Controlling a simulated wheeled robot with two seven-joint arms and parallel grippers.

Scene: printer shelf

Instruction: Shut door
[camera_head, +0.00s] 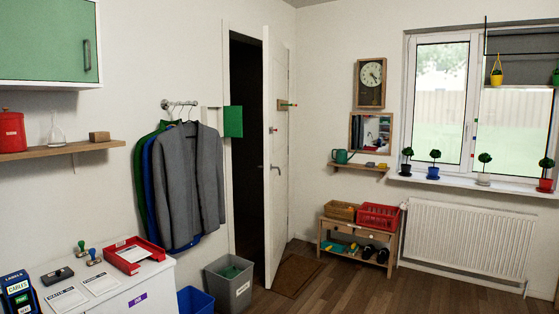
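The white door (282,150) stands open into the room in the head view. Its free edge faces me and its far side meets the wall near the corner. A lever handle (274,167) sits near the free edge at mid height. A dark doorway (245,150) shows to the left of the door. Neither of my grippers is in view.
A grey bin (230,292) stands on the floor left of the door's foot, and a blue bin (195,301) is beside it. A brown mat (297,275) lies right of the door. Jackets (188,185) hang left of the doorway.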

